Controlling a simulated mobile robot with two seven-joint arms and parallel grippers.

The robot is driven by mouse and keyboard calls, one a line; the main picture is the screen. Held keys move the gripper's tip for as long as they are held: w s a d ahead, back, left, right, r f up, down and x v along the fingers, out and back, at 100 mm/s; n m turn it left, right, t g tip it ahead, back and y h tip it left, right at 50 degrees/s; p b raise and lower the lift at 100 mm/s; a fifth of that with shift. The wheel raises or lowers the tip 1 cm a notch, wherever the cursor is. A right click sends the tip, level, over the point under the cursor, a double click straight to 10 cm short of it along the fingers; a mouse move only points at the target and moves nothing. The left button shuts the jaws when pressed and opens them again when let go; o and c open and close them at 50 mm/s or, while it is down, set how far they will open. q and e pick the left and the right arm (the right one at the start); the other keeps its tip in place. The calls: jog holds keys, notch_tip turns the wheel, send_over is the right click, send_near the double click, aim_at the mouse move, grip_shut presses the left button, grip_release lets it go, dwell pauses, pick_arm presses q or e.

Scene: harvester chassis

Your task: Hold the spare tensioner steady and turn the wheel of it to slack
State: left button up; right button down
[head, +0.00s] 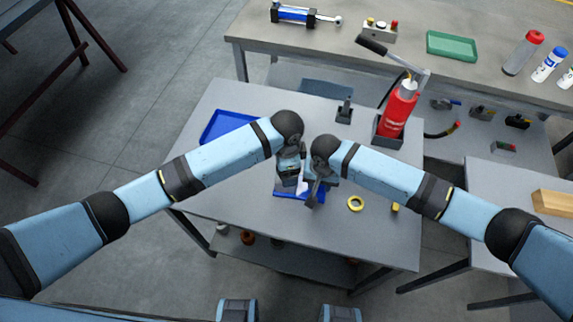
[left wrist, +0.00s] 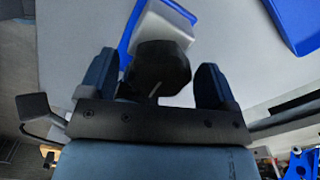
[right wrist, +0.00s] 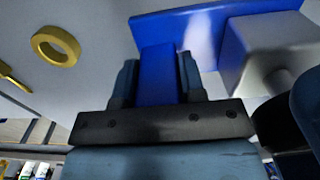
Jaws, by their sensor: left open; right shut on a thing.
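The spare tensioner has a blue base (head: 287,194), a pale grey block and a black wheel. In the left wrist view the black wheel (left wrist: 157,68) lies between the fingers of my open left gripper (left wrist: 155,84), with gaps at both sides and a thin pale mark on its face. The grey block (left wrist: 165,22) is just beyond it. In the right wrist view my right gripper (right wrist: 158,72) is shut on an upright blue tab (right wrist: 157,68) of the tensioner, beside the grey block (right wrist: 275,48). In the head view both grippers partly hide the tensioner.
A yellow ring (head: 356,204) lies on the grey table just right of the tensioner. A blue tray (head: 226,126) is at the back left. A red bottle (head: 398,112) stands in a grey holder at the back right. The table's front is mostly clear.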

pick_arm(q)
jog(key=c, duration=0.9)
jog(key=n, duration=0.4)
jog(key=shift+n, duration=0.3)
jog(key=o, duration=0.9)
jog(key=shift+d, duration=0.1)
jog(key=shift+s, duration=0.1)
jog(key=shift+r, duration=0.15)
